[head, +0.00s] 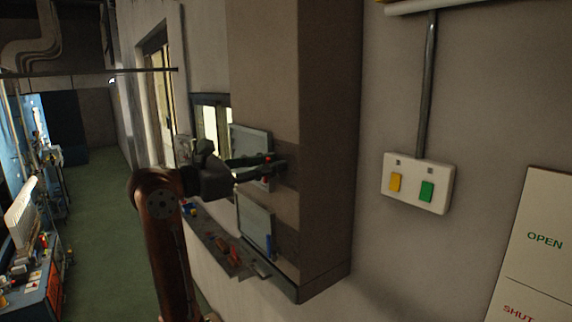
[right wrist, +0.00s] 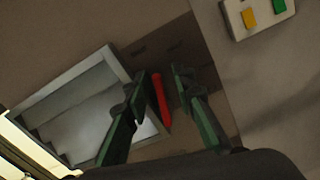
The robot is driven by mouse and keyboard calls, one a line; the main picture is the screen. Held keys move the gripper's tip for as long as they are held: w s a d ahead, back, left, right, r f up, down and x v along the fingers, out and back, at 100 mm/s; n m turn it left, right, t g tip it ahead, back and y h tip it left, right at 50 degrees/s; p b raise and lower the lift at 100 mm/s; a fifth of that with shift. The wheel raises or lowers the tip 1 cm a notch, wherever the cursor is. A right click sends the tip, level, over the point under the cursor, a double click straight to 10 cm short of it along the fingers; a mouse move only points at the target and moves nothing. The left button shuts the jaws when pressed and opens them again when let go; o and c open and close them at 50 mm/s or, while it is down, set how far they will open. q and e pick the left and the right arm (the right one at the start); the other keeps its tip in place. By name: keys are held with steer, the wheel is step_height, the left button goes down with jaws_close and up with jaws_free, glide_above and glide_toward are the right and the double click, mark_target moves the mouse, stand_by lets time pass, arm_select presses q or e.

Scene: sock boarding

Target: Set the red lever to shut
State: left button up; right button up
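The red lever (right wrist: 161,100) shows in the right wrist view as a red bar on the brown wall, beside a grey-framed panel. In the head view it is mostly hidden by my gripper; only small red bits show by the fingertips. My right gripper (head: 277,166) is at the upper grey panel on the brown pillar. In the right wrist view its green fingers (right wrist: 163,76) are apart, and the lever appears in the gap between them, closer to the left finger. I cannot tell whether they touch it. My left gripper is not in view.
A white sign (head: 541,240) reads OPEN above SHUT. A white box (head: 418,183) with yellow and green buttons is on the wall. A lower grey panel (head: 256,224) is under my gripper, above a ledge (head: 218,246) with small items. A cluttered bench (head: 30,285) stands left; the green floor is clear.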

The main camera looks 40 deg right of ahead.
steer(key=shift+a, duration=0.35)
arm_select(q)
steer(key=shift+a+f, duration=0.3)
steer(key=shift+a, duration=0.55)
arm_select(e)
steer(key=a, duration=0.7)
steer(key=shift+w, duration=0.3)
